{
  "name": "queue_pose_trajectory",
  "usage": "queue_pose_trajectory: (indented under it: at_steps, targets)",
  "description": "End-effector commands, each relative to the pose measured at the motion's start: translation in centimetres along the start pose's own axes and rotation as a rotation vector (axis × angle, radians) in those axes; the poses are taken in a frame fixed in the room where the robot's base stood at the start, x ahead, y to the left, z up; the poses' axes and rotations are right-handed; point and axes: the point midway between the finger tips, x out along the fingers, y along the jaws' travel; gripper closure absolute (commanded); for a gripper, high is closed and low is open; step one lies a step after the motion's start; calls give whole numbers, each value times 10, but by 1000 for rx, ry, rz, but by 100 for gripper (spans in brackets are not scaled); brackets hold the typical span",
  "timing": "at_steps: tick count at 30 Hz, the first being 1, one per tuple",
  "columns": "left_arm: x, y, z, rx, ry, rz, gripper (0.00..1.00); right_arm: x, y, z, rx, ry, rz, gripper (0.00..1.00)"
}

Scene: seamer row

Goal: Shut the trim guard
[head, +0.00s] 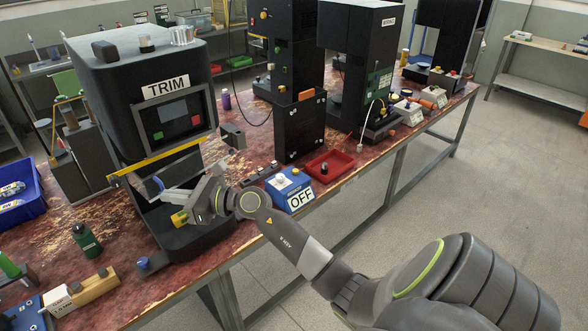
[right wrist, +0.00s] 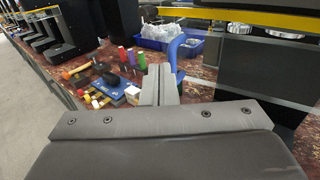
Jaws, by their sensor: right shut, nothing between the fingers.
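The black machine labelled TRIM (head: 140,85) stands on the bench at the left in the head view. A yellow bar (head: 155,162) crosses its front above a dark open-looking bay; it also shows at the top of the right wrist view (right wrist: 250,18). A clear panel seems to hang below the bar, but its extent is hard to tell. My right gripper (head: 166,192) is in front of the bay, below the bar, with its fingers shut and empty. A curved blue handle (right wrist: 174,52) is right beside its fingertips (right wrist: 160,72); I cannot tell whether they touch. My left gripper is not in view.
A blue control box marked OFF (head: 288,190) and a red tray (head: 329,164) stand right of the machine. A green bottle (head: 87,240), a wooden block (head: 95,287) and a blue bin (head: 22,205) are at the left. The floor in front of the bench is clear.

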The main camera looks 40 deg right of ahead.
Motion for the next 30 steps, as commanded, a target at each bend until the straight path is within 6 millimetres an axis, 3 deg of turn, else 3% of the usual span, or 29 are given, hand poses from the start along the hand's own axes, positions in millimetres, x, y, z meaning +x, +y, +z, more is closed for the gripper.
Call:
queue_pose_trajectory:
  at_steps: [3,10,30]
  targets:
    - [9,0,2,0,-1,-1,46,17,-7,-2,-1,-1,2,100]
    - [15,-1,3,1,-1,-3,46,34,-16,0,-2,0,3,100]
    - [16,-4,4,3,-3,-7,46,39,-19,1,-2,-1,2,100]
